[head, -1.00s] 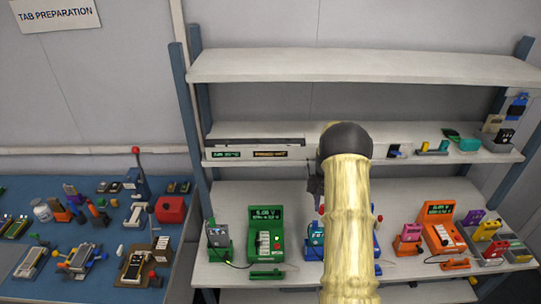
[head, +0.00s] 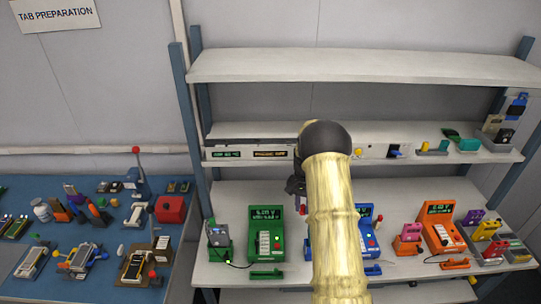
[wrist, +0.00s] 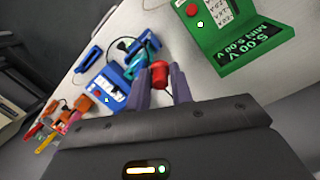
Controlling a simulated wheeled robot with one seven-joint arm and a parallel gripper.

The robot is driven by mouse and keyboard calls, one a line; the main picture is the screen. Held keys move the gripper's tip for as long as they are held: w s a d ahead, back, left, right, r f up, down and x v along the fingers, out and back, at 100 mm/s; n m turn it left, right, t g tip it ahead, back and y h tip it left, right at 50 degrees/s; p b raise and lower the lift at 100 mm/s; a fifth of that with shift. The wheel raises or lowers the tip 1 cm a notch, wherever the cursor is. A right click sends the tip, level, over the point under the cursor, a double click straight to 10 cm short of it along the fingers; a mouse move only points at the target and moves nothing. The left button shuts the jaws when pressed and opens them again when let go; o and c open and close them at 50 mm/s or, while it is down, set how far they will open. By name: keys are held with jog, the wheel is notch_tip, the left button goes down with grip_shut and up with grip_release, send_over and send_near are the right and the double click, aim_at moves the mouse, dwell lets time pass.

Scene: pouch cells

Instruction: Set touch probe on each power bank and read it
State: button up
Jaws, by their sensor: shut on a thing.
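My gripper (head: 300,196) hangs above the lower shelf, between the green and blue meters. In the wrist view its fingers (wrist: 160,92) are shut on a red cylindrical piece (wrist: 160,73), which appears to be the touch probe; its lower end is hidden. A green meter (head: 265,232) reads about 5 V; it also shows in the wrist view (wrist: 240,42). Left of it a dark power bank (head: 217,235) stands in a green holder. A blue meter (head: 368,238) is partly behind my arm. An orange meter (head: 440,230) stands right, beside a pink power bank (head: 411,232) in an orange holder.
Colour-matched low bars lie in front of the meters, green (head: 266,274) and orange (head: 455,264) among them, with black cables nearby. The middle shelf (head: 420,160) hangs above. A cluttered blue bench (head: 75,285) stands left.

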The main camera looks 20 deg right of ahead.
jog(key=w+a, duration=0.1)
jog(key=a, duration=0.5)
jog(key=shift+w, duration=0.3)
jog(key=w+a, duration=0.2)
jog(key=a, duration=0.5)
jog(key=shift+p, duration=0.35)
jog(key=w+a, duration=0.2)
jog(key=a, duration=0.5)
jog(key=shift+a, duration=0.1)
jog(key=shift+w+a+p, duration=0.1)
jog(key=shift+w+a, duration=0.2)
jog(key=shift+a, duration=0.9)
jog(key=shift+w+a+p, duration=0.1)
jog(key=shift+w+a, duration=0.25)
jog(key=shift+a, duration=0.8)
jog(key=shift+w+a+p, duration=0.1)
jog(key=shift+w+a, duration=0.2)
jog(key=shift+a, duration=0.9)
jog(key=shift+f+b, duration=1.45)
jog(key=shift+f, duration=1.05)
